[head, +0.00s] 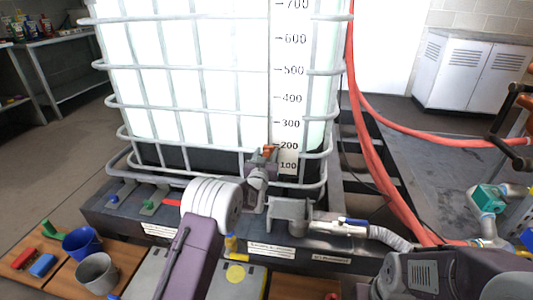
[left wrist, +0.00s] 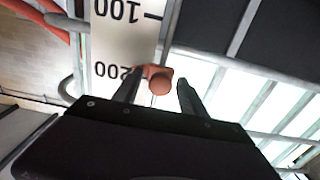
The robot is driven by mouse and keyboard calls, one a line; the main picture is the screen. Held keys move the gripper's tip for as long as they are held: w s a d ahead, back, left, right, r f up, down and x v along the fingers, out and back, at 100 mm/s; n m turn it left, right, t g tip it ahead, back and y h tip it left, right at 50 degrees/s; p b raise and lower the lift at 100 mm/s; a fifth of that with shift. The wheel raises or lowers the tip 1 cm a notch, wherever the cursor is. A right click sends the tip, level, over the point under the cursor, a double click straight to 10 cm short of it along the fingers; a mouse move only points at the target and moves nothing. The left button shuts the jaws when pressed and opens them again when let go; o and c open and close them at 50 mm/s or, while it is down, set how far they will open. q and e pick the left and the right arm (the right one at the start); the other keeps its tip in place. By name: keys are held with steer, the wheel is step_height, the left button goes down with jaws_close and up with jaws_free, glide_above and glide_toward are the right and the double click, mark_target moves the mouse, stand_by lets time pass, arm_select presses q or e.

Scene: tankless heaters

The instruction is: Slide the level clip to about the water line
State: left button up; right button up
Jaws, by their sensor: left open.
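The orange level clip (head: 268,151) sits at the white number scale (head: 288,120) on the tank front, near the 200 mark. My left gripper (head: 262,158) is at the clip, with its jaws open. In the left wrist view the clip (left wrist: 160,82) shows between the two open fingers of my left gripper (left wrist: 159,79), with gaps on both sides. The tank (head: 190,80) is bright above and dark below. The edge between these lies a little below the 200 mark. My right gripper is out of view; part of my right arm shows at the lower right.
Grey cage bars (head: 150,103) cross the tank front around the scale. A grey outlet valve (head: 290,211) with a hose juts out below. Red hoses (head: 372,170) run down the right side. Blue (head: 82,243) and grey (head: 97,273) cups stand at lower left.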

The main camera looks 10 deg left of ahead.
arm_select(q)
steer(key=shift+c, duration=0.3)
jaws_close()
stand_by(1.1)
